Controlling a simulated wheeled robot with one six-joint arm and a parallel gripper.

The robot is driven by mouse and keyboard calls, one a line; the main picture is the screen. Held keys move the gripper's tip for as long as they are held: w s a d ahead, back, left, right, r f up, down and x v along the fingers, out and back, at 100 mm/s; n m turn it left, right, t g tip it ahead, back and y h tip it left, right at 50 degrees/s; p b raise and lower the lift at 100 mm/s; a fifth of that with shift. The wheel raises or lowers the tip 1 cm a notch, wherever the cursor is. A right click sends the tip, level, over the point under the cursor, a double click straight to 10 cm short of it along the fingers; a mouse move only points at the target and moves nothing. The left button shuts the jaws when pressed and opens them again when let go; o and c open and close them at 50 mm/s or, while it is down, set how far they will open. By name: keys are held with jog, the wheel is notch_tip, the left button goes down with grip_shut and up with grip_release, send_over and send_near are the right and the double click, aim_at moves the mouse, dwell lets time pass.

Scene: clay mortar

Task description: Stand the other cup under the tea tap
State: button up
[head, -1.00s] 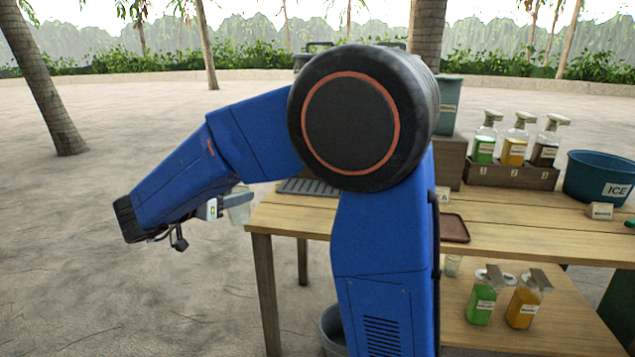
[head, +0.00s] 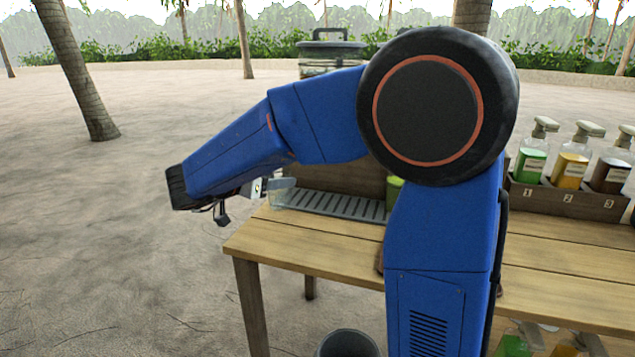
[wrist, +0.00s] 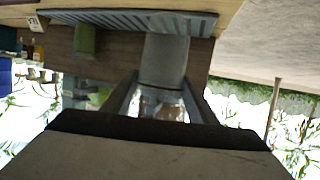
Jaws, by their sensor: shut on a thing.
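My gripper (head: 268,187) is shut on a clear cup (wrist: 163,62), seen between the two fingers in the wrist view, which looks upside down. In the head view the cup is faint, at the left end of the slatted grey drip tray (head: 335,206). I cannot tell whether it touches the tray. The tray also shows in the wrist view (wrist: 130,19). A tea dispenser (head: 331,54) with a dark lid stands behind my arm. Its tap is hidden in the head view and not clear in the wrist view. A green cup-shaped thing (head: 394,190) stands by the tray's right end.
The wooden table (head: 300,242) has a brown riser (head: 345,178) behind the tray. A rack (head: 565,200) of pump bottles stands at the right. A grey bucket (head: 347,344) is on the ground in front. Open sand lies to the left.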

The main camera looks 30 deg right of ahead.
jog(key=shift+r+x, duration=0.2)
jog(key=shift+x, duration=2.55)
jog(key=shift+r+x, duration=0.25)
jog(key=shift+x, duration=2.5)
jog(key=shift+r+x, duration=0.2)
jog(key=shift+x, duration=2.55)
jog(key=shift+w+d+f, duration=0.1)
jog(key=shift+d, duration=0.05)
jog(key=o, duration=1)
jog(key=shift+o, duration=0.2)
